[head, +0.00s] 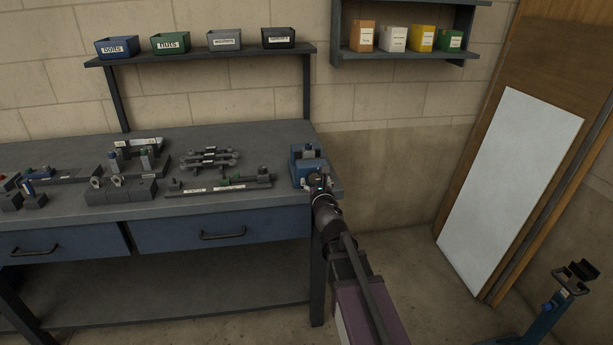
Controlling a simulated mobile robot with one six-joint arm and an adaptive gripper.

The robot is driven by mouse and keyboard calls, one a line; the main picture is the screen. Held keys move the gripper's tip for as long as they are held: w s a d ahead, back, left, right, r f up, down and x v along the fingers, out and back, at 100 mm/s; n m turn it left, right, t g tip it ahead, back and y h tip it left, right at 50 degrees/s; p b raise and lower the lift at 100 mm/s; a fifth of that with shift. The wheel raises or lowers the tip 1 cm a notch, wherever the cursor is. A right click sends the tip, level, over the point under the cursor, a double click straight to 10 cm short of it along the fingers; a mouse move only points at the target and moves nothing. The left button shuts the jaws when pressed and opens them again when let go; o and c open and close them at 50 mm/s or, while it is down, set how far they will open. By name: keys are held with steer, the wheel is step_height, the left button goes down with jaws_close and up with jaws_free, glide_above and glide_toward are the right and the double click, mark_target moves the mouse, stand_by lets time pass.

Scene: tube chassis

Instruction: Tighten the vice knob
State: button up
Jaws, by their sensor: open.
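A blue vice (309,163) stands at the right end of the grey workbench (240,134). My gripper (317,181) is at the front side of the vice, close to it, at the bench's right front corner. The gripper's fingers look small and dark here, and they are open. The vice knob cannot be made out, as my gripper and wrist cover the vice's lower front. I cannot tell whether the fingers touch the knob.
A long fixture (218,186) and several metal blocks lie on the bench left of the vice. Labelled bins (171,43) stand on the shelf above. A wall shelf (405,55) holds boxes.

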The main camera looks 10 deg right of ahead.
steer(key=shift+w+d, duration=0.1)
steer(key=shift+w, duration=0.6)
steer(key=c, duration=1.1)
steer(key=shift+d, duration=0.2)
steer(key=shift+c, duration=0.2)
steer(key=shift+a, duration=0.3)
